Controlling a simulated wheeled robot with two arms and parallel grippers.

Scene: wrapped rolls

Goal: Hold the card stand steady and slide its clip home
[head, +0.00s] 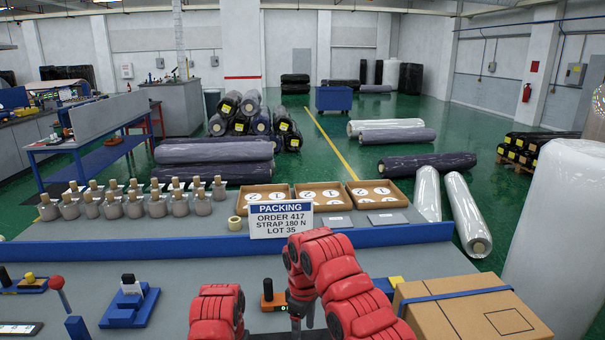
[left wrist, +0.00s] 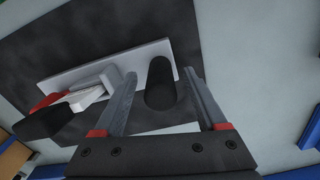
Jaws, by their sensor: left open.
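A white card (head: 281,219) printed PACKING, ORDER 417 stands upright by the blue ledge in the head view. I cannot tell whether it belongs to the stand. In the left wrist view my left gripper (left wrist: 163,100) is open, its fingers either side of a black post (left wrist: 161,84) by a pale plate (left wrist: 72,80) on a dark mat (left wrist: 110,30). I cannot tell whether they touch the post. A red, white and black piece (left wrist: 78,100) lies left of it. In the head view my red arms hide this spot; a dark gripper end (head: 300,322), apparently my right, is partly seen.
A cardboard box (head: 470,310) with a blue strap stands at right. A blue fixture (head: 130,305) and a red-knobbed lever (head: 60,290) are at left. Several bottles (head: 133,205) and wooden trays (head: 320,196) stand behind the ledge.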

